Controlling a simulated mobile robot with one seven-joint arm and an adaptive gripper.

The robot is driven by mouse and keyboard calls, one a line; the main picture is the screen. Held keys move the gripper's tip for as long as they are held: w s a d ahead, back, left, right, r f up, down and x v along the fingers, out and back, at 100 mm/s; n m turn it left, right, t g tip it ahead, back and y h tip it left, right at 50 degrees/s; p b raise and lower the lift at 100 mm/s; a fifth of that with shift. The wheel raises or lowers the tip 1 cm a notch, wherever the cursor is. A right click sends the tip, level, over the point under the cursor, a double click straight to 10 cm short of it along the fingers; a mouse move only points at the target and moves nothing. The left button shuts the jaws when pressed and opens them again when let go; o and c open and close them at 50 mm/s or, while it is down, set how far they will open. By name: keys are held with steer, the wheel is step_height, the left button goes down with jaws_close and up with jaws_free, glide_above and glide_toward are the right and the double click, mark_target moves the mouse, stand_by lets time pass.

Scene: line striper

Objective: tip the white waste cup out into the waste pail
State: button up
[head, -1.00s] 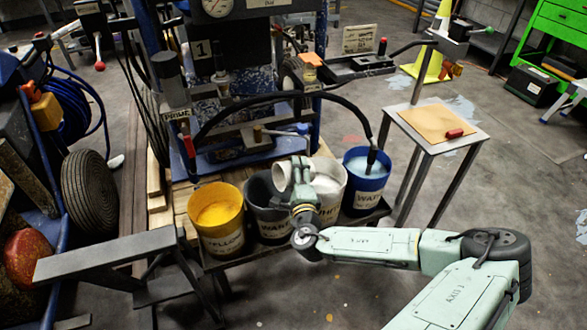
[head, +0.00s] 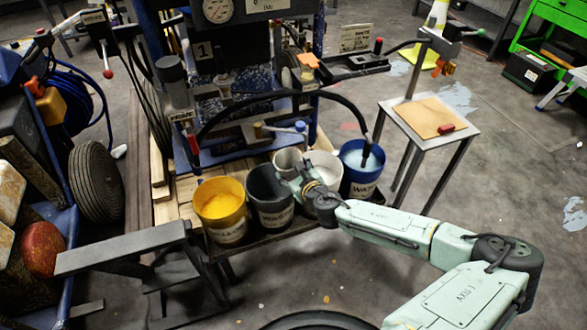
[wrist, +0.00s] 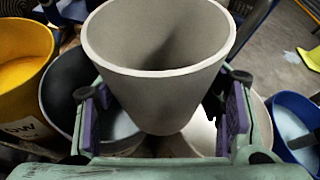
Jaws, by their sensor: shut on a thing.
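The white waste cup (wrist: 160,80) is between my gripper's purple pads in the wrist view, its mouth toward the camera. Its visible inside looks bare; the bottom is not clear. In the head view the cup (head: 287,160) is above the back of the pails, partly behind my gripper (head: 296,177), which is shut on it. The dark grey pail (head: 270,212) stands below and left of the cup, its label only partly readable; I take it for the waste pail. It also shows in the wrist view (wrist: 55,100), left of the cup.
A yellow pail (head: 222,222) stands left of the grey one. A white pail (head: 327,167) and a blue water pail (head: 360,180) stand to the right. A dark hose (head: 345,107) arches into the blue pail. A small metal table (head: 465,133) stands further right.

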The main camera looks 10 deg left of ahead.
steer(key=shift+r, duration=0.1)
steer(key=shift+d+r+m+y+p, duration=0.1)
steer(key=shift+r+m+y+p, duration=0.2)
steer(key=shift+r+m+p, duration=0.35)
steer(key=shift+r+m+g+p, duration=0.3)
steer(key=shift+r+p, duration=0.2)
steer(key=shift+r, duration=0.25)
